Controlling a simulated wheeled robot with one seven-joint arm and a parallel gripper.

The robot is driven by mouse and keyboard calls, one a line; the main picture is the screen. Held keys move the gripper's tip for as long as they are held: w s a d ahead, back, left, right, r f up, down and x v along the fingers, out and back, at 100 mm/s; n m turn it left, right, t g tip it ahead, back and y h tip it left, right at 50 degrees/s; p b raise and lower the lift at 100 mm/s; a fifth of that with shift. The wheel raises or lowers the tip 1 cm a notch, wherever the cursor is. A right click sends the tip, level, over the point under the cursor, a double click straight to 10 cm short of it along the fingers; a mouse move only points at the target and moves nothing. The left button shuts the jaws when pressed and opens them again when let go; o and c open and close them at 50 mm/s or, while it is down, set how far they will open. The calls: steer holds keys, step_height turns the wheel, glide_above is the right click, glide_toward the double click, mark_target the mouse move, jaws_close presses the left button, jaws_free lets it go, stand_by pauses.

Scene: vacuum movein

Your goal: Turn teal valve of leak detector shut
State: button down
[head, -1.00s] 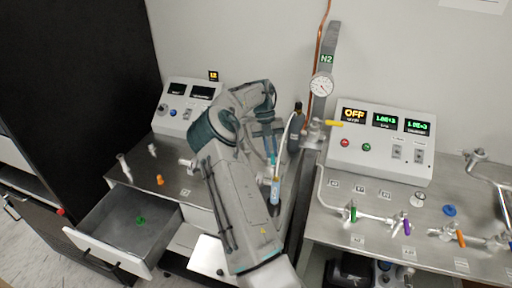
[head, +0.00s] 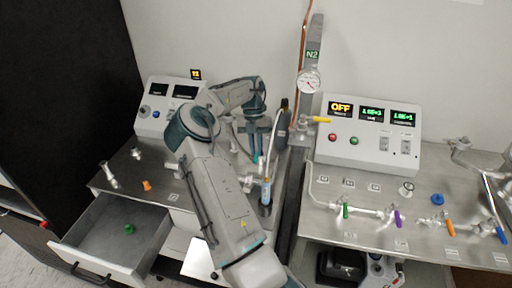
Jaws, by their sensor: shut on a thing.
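My gripper (head: 256,150) points down behind my arm, over the right end of the left bench. It is shut on a small teal piece, which looks like the teal valve handle (head: 256,158); little of it shows. The fingers and the valve's body are small and partly hidden, so the handle's angle cannot be told. The leak detector is not clearly identifiable. A grey console (head: 168,105) with two dark displays stands at the back of the left bench, partly behind my arm.
A yellow-handled valve (head: 320,120) and N2 gauge (head: 309,82) are to the right. The right bench holds an OFF console (head: 370,130) and green (head: 345,210), purple (head: 397,218) and orange (head: 450,227) valves. An open drawer (head: 80,240) juts out front left.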

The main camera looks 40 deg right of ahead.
steer(key=c, duration=1.4)
jaws_free()
steer(key=shift+c, duration=0.2)
